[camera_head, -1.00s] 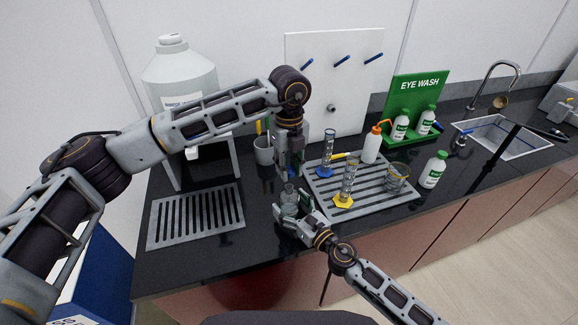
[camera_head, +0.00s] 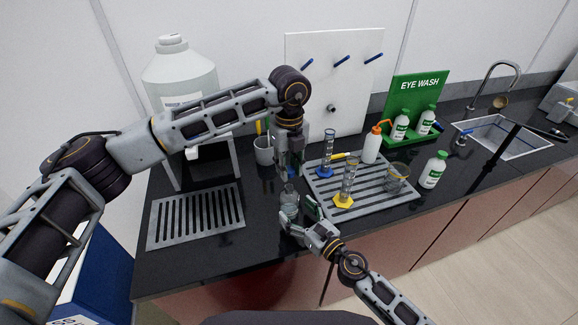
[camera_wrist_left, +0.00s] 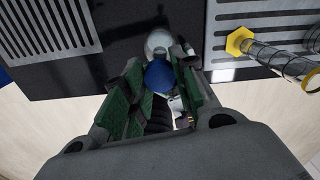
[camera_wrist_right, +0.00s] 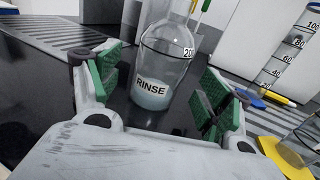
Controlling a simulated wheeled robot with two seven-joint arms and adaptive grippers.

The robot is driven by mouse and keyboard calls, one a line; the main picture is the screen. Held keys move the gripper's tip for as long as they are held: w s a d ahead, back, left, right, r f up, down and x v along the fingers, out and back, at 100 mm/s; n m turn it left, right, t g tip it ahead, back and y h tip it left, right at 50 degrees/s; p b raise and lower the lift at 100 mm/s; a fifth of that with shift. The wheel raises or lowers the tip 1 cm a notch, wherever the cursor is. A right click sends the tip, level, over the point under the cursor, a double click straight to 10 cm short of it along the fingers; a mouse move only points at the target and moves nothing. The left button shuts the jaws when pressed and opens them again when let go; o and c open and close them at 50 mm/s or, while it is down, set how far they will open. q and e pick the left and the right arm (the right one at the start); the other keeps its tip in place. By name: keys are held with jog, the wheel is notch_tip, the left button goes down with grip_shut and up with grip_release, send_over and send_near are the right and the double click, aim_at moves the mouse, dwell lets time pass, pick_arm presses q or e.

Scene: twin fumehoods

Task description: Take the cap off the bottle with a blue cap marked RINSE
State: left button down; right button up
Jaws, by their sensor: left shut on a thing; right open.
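The clear RINSE bottle (camera_wrist_right: 155,80) stands upright on the black bench, with a little liquid inside. It also shows in the head view (camera_head: 289,203). The blue cap (camera_wrist_left: 159,75) is between the green pads of my left gripper (camera_wrist_left: 155,88), which is shut on it. In the head view my left gripper (camera_head: 291,172) is directly above the bottle's neck. The cap appears above the neck, but the exact gap is hard to tell. My right gripper (camera_wrist_right: 163,85) is open, with its pads either side of the bottle's lower part and apart from it; it also shows in the head view (camera_head: 300,213).
A slotted grey tray (camera_head: 375,198) to the right bears a blue-based cylinder (camera_head: 328,155), a yellow-based cylinder (camera_head: 347,182), a beaker (camera_head: 397,178) and an orange-topped wash bottle (camera_head: 372,146). A slotted drain plate (camera_head: 241,205) is to the left. The bench's front edge is close.

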jog(key=shift+v, duration=4.25)
jog(key=shift+f, duration=0.1)
jog(key=shift+d, duration=0.1)
